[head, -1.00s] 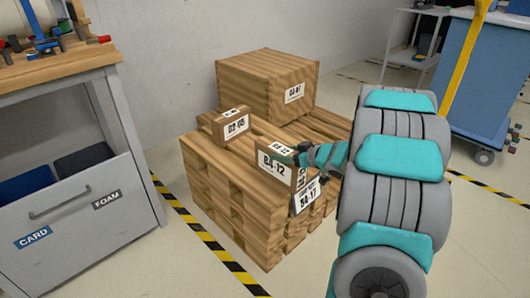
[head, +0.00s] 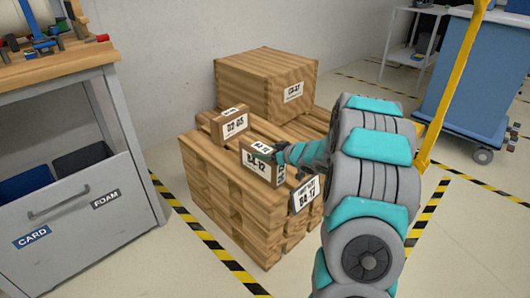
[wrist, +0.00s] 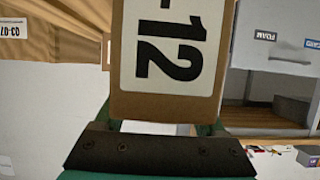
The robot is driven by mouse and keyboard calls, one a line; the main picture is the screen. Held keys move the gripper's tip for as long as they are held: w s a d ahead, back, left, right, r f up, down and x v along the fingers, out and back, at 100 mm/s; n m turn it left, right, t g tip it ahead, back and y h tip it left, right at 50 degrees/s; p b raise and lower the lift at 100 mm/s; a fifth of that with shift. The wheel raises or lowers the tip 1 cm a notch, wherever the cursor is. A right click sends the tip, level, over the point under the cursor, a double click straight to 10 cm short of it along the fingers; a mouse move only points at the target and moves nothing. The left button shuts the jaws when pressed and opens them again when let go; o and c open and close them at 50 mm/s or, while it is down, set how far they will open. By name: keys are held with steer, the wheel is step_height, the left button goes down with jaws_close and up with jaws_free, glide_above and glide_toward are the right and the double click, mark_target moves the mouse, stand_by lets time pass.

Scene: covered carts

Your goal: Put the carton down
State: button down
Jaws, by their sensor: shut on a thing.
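The brown carton (head: 257,177) with a white label ending in 12 is at the front edge of the pallet stack (head: 238,200) in the head view. My gripper (head: 281,156) is shut on it from the right. The carton looks roughly upright; I cannot tell whether its underside touches the pallet. In the wrist view the carton (wrist: 163,104) fills the upper middle, its label facing the camera, above the dark gripper body. Its far side and the full finger contact are hidden.
A small carton (head: 230,124) sits left behind the held one, and a large wooden crate (head: 265,84) stands at the back. A workbench (head: 60,70) is left; a blue cart (head: 470,75) is right.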

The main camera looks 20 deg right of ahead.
jaws_free()
stand_by(0.3)
